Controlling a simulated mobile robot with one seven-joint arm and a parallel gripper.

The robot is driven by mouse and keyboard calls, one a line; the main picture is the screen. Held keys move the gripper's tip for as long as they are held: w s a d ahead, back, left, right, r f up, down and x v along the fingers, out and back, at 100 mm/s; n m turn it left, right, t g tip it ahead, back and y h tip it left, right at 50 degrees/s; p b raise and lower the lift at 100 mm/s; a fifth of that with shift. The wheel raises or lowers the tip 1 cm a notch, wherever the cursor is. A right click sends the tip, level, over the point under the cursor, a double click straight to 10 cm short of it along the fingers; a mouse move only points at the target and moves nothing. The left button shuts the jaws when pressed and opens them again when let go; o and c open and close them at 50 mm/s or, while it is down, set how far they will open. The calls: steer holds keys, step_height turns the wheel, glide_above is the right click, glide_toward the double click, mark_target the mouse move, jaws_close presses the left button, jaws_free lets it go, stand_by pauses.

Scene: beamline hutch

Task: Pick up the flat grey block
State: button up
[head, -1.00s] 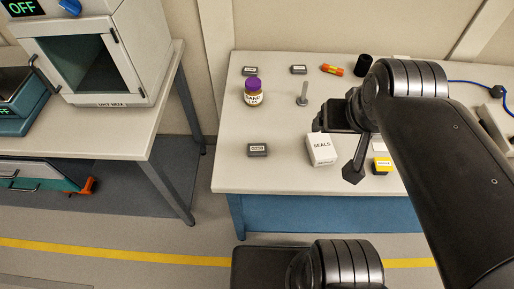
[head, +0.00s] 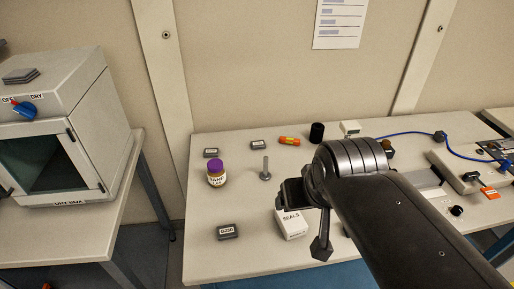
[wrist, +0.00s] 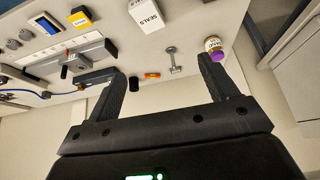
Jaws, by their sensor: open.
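Three small flat dark-grey blocks with pale labels lie on the table in the head view: one near the front left (head: 228,233), one at the back left (head: 211,153) and one beside it at the back (head: 258,145). I cannot tell from the pictures which one the task means. My gripper (wrist: 165,78) is open in the wrist view, with nothing between its fingers. In the head view my arm reaches in from the right, with its end over the table near the white SEALS box (head: 291,225), apart from all three grey blocks.
A purple-capped jar (head: 216,175) and an upright grey bolt-like post (head: 265,170) stand between the blocks. An orange piece (head: 289,141) and a black cylinder (head: 317,132) are at the back. A blue cable (head: 405,136) runs right. The dry-box (head: 55,150) stands on another bench at left.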

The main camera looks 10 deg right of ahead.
stand_by(0.6)
steer(key=g, duration=0.6)
glide_above(227, 231)
step_height(227, 231, down, 18)
steer(key=shift+n, duration=0.4)
step_height(227, 231, down, 11)
steer(key=shift+r, duration=0.1)
steer(key=c, duration=1.1)
